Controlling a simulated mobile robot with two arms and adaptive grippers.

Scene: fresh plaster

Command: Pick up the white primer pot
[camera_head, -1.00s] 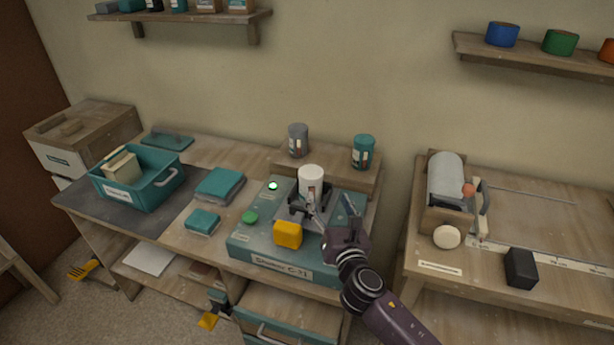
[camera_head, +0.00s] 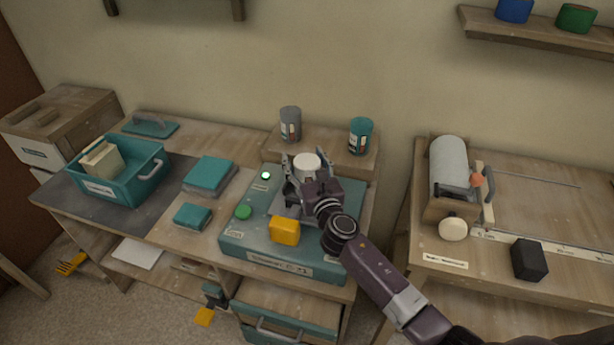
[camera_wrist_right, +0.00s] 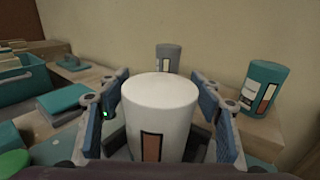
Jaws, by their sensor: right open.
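The white primer pot (camera_head: 307,167) stands upright on the teal machine (camera_head: 270,262) on the left bench. My right gripper (camera_head: 305,172) is around the pot, one finger on each side. In the right wrist view the blue finger pads of my right gripper (camera_wrist_right: 165,112) are open, with a gap visible at the pot's upper sides. The pot's lower part is hidden in the head view. My left gripper is out of view.
A grey pot (camera_head: 290,125) and a teal pot (camera_head: 361,136) stand on a raised wooden ledge behind. A teal crate (camera_head: 150,190) sits at left. A paper roll (camera_head: 449,165) is on the right bench.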

